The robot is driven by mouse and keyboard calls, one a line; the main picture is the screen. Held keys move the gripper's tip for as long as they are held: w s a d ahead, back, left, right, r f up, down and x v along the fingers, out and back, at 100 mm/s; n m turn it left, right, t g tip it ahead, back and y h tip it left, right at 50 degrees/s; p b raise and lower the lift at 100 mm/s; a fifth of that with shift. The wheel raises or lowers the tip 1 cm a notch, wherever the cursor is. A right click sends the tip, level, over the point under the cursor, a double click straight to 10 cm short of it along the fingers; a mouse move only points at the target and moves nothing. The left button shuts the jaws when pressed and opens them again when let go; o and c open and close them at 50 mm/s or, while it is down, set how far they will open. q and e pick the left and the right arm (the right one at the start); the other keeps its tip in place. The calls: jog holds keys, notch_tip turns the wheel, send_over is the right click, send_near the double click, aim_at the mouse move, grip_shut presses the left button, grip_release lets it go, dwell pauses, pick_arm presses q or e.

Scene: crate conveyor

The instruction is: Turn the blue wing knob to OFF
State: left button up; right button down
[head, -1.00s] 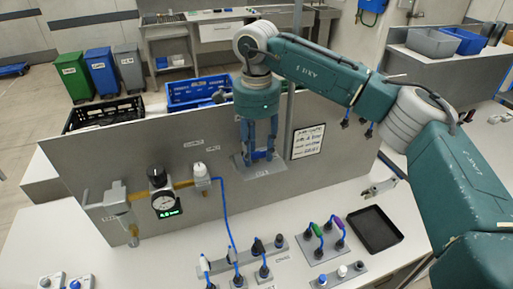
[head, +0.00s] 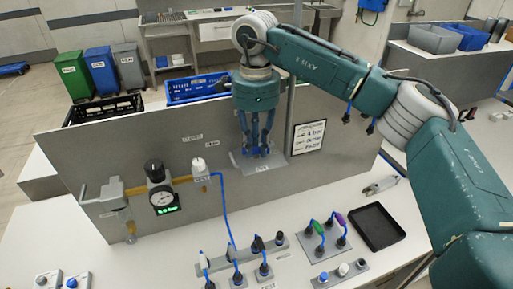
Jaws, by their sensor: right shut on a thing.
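My right gripper (head: 259,152) comes down from above to a grey plate (head: 241,161) at the lower part of the upright grey panel. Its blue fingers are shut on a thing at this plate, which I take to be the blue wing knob. The fingers hide most of the knob, so its wings and pointing direction cannot be made out. The label below the plate (head: 262,169) is too small to read. My left gripper is not in view.
Left on the panel are a dial gauge (head: 162,198) with a green display, a black knob (head: 154,170) and a white knob (head: 199,165). Cabled plugs (head: 236,279) stand on the white bench in front. A black tray (head: 374,228) lies at right.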

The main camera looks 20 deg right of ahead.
jog(key=m+b, duration=0.1)
jog(key=m, duration=0.2)
jog(key=shift+w+a+m+b, duration=0.1)
jog(key=shift+m+b, duration=0.25)
jog(key=shift+m, duration=0.05)
jog(key=m+b, duration=0.1)
jog(key=m, duration=0.2)
jog(key=shift+m, duration=0.3)
jog(key=m+b, duration=0.1)
jog(key=m, duration=0.3)
jog(key=shift+w+a+r+b, duration=0.1)
jog(key=shift+w+b, duration=0.05)
jog(key=shift+b, duration=0.15)
jog(key=shift+m+b, duration=0.35)
jog(key=shift+m, duration=1.35)
jog(key=shift+w+r, duration=0.1)
jog(key=c, duration=1.7)
grip_release()
jog(key=shift+o, duration=0.7)
